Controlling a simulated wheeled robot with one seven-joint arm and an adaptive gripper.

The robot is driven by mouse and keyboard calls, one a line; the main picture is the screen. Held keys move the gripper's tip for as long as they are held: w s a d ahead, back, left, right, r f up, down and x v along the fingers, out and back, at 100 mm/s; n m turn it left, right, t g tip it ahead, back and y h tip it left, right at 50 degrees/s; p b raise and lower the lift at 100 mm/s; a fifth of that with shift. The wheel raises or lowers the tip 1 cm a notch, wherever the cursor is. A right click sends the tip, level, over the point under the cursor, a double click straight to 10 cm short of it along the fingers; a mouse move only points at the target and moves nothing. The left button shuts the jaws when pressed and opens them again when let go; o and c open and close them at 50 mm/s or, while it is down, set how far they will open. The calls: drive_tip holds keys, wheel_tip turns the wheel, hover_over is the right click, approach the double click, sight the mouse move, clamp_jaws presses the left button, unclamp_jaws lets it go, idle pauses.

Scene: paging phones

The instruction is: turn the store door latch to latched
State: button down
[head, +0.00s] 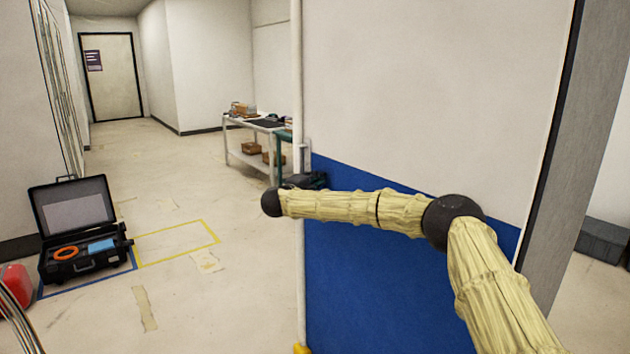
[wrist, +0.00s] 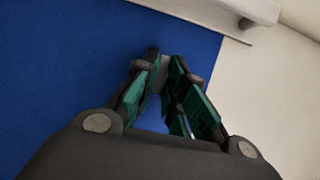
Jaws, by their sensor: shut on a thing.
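The store door (head: 430,85) is a large panel, white above and blue below, filling the middle and right of the head view. In the wrist view its blue face (wrist: 60,75) lies behind my gripper (wrist: 163,70). The green-padded fingers are closed in on a small grey piece, which I take to be the latch (wrist: 162,74). Only a sliver of it shows between the fingertips, so its turn angle cannot be read. In the head view my arm crosses low in front of the door, and the latch cannot be made out there.
A white table (head: 232,142) with boxes stands beyond the door's left edge. An open black case (head: 85,262) lies on the floor at left, beside a red object (head: 14,283). The corridor floor between is mostly clear, with yellow tape (head: 180,243) marking an area.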

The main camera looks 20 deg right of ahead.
drive_tip(key=shift+r+n, duration=0.1)
drive_tip(key=shift+n, duration=0.2)
drive_tip(key=shift+w+a+r+n+g+y+p, duration=0.15)
drive_tip(key=shift+n+g+p, duration=1.1)
drive_tip(key=shift+n+p, duration=0.95)
drive_tip(key=shift+w+n+g+y+p, duration=0.1)
drive_tip(key=shift+n+g+p, duration=1.1)
drive_tip(key=shift+n+p, duration=0.9)
drive_tip(key=shift+w+a+r+n+g+y+p, duration=0.15)
drive_tip(key=shift+n+g+p, duration=1.1)
drive_tip(key=shift+n+p, duration=0.95)
drive_tip(key=shift+s+d+f, duration=0.1)
drive_tip(key=shift+f, duration=0.05)
drive_tip(key=c, duration=1.5)
unclamp_jaws()
drive_tip(key=shift+d, duration=0.1)
